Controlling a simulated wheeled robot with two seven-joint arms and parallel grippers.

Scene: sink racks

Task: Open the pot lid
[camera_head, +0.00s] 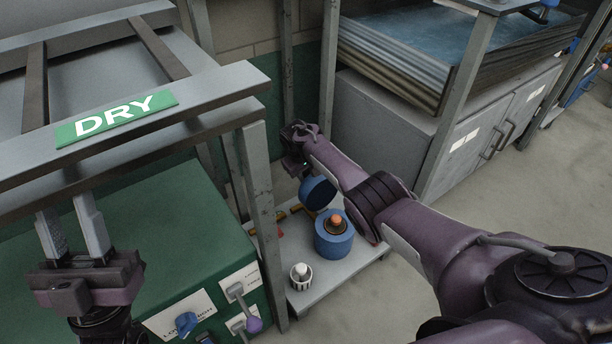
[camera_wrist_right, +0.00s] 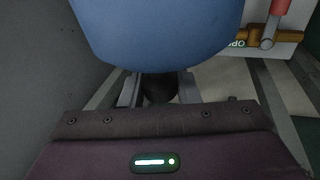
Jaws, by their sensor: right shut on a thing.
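The blue pot (camera_head: 333,243) stands open on a low grey shelf, with an orange-topped item (camera_head: 336,222) showing inside. Its round blue lid (camera_head: 318,193) is off the pot, tilted up above and behind it at the left. In the right wrist view the lid (camera_wrist_right: 155,35) fills the top. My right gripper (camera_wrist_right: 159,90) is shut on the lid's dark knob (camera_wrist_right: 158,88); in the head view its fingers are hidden. My left gripper (camera_head: 66,205) is open and empty at the left, fingers apart, in front of the grey frame with the DRY sign.
A small white-and-dark striped container (camera_head: 301,277) stands on the shelf (camera_head: 352,266) left of the pot. A green cabinet (camera_head: 130,240) with levers and a grey post (camera_head: 262,200) flank the shelf at left. Grey cabinets (camera_head: 385,120) stand behind. Floor at right is clear.

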